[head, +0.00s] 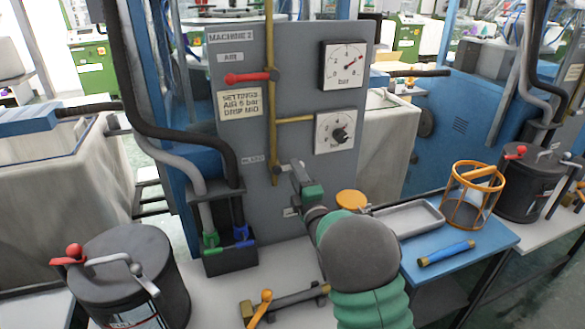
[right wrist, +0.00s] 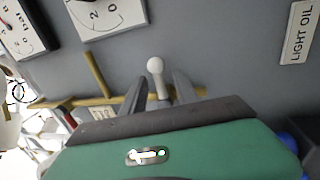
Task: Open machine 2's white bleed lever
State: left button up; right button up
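Machine 2's grey panel (head: 225,130) stands ahead, with its label at the top. The white bleed lever (right wrist: 155,66) shows in the right wrist view as a rounded white knob on a short stem at the brass pipe (right wrist: 195,93). My right gripper (head: 296,168) is at the lower part of the panel, by the pipe's lower end. In the right wrist view its two fingers (right wrist: 160,84) are apart, one on each side of the lever's stem, with gaps showing. In the head view I cannot make out the lever clearly near the gripper. My left gripper is not in view.
A red lever (head: 247,78) and two gauges (head: 343,64) are higher on the panel. Dark hoses (head: 130,80) hang at its left. A lidded black pot (head: 125,262) stands front left. A blue table (head: 480,240) at right holds a tray (head: 408,218) and an orange basket (head: 470,195).

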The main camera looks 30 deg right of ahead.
jog(key=shift+x, duration=1.4)
jog(key=shift+s, duration=0.1)
grip_shut()
jog(key=shift+f, duration=0.2)
